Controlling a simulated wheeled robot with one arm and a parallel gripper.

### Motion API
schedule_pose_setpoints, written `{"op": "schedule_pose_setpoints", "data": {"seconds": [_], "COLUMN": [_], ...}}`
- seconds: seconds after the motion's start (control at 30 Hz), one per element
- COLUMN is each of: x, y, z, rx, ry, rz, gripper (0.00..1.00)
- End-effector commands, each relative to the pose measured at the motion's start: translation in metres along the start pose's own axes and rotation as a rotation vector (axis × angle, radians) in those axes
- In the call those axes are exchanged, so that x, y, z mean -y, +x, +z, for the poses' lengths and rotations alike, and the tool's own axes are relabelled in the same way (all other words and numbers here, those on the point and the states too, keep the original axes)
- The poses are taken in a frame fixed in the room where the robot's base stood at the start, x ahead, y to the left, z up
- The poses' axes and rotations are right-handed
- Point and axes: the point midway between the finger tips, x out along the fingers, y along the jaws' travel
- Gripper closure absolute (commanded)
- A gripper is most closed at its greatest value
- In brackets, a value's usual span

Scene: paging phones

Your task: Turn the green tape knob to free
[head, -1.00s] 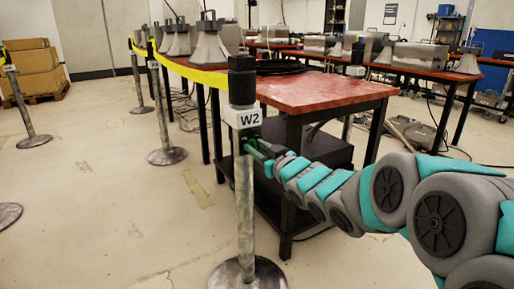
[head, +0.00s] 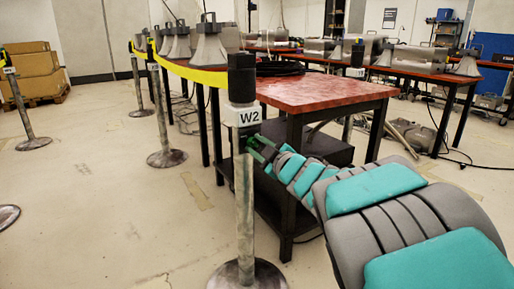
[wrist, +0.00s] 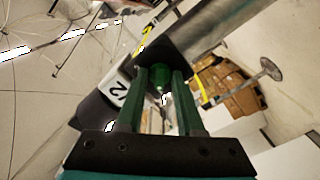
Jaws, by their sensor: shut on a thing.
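The green tape knob (wrist: 157,79) sits on the dark head of the post marked W2, low on its side. In the wrist view it lies between the two green fingers of my gripper (wrist: 160,74), which is shut on it. In the head view my gripper (head: 254,148) reaches the post from the right, just below the white W2 label (head: 249,117). There the fingers hide the knob. The W2 post (head: 244,200) stands upright, and yellow tape (head: 195,76) runs from its head to the back left. I cannot read any knob marking.
A red-topped table (head: 320,93) stands close behind and right of the post, with a dark box (head: 310,147) under it. Other posts (head: 166,120) stand to the left. Stacked cartons (head: 35,75) are at the far left.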

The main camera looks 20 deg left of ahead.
Motion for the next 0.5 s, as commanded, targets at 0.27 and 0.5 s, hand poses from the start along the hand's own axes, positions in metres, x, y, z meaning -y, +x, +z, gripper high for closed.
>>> {"op": "schedule_pose_setpoints", "data": {"seconds": [0.27,0.5], "x": [-0.0005,-0.0004], "y": [0.0000,0.0000], "z": [-0.0012,-0.0012], "rx": [-0.002,-0.002], "ry": [-0.015,-0.014], "rz": [0.001,0.001], "gripper": [1.00,0.61]}}
